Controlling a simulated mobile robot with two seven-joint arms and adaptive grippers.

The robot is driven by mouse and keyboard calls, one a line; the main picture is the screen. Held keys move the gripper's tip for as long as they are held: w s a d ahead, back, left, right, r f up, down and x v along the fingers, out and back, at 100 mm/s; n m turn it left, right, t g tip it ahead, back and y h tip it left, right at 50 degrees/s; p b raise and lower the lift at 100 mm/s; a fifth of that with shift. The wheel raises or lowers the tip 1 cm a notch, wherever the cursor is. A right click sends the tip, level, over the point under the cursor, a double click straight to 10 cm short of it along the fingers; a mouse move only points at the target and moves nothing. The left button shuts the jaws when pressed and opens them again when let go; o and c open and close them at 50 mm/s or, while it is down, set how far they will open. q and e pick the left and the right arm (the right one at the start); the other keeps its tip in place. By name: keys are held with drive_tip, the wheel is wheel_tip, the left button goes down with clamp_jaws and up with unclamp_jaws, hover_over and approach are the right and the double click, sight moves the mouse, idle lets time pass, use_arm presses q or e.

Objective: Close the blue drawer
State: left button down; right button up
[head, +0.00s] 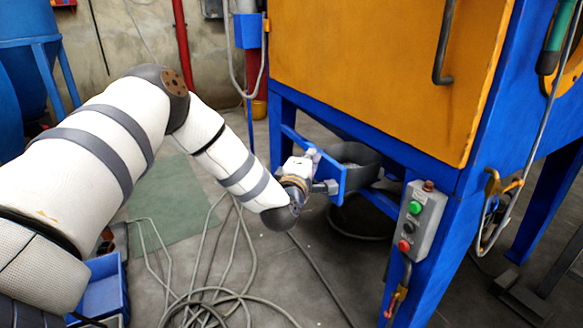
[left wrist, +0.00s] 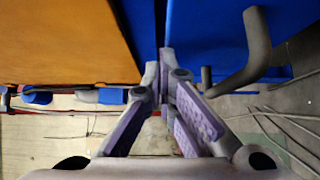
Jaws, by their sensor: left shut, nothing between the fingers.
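The blue drawer (head: 331,175) is pulled out under the orange-doored cabinet, with its front panel away from the frame. Its grey handle (head: 325,187) is on that panel. In the left wrist view, a blue panel (left wrist: 205,30) with a grey bent handle (left wrist: 254,50) fills the upper right; it looks like the drawer front. My left gripper (head: 313,154) is shut and empty at the drawer front, above and beside the handle. In the left wrist view its fingertips (left wrist: 165,62) lie near the panel's left edge; whether they touch it I cannot tell. My right gripper is not in view.
The orange cabinet door (head: 380,60) hangs above the drawer. A grey round tub (head: 357,158) sits behind the drawer front. A control box (head: 415,222) with green and red buttons is on the blue leg. Hoses (head: 235,270) lie on the floor.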

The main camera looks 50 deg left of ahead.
use_arm(q)
drive_tip(key=w+d+b, duration=0.1)
drive_tip(key=w, duration=0.2)
drive_tip(key=w+d+b, duration=0.1)
drive_tip(key=w+b, duration=0.1)
drive_tip(key=w, duration=0.2)
drive_tip(key=w+d+b, duration=0.1)
drive_tip(key=w, duration=0.2)
drive_tip(key=shift+w+f, duration=0.25)
drive_tip(key=shift+w, duration=0.05)
drive_tip(key=shift+w+d+r+b, duration=0.15)
drive_tip(key=shift+w+d+b, duration=0.05)
drive_tip(key=shift+w+b, duration=0.25)
drive_tip(key=shift+r, duration=0.25)
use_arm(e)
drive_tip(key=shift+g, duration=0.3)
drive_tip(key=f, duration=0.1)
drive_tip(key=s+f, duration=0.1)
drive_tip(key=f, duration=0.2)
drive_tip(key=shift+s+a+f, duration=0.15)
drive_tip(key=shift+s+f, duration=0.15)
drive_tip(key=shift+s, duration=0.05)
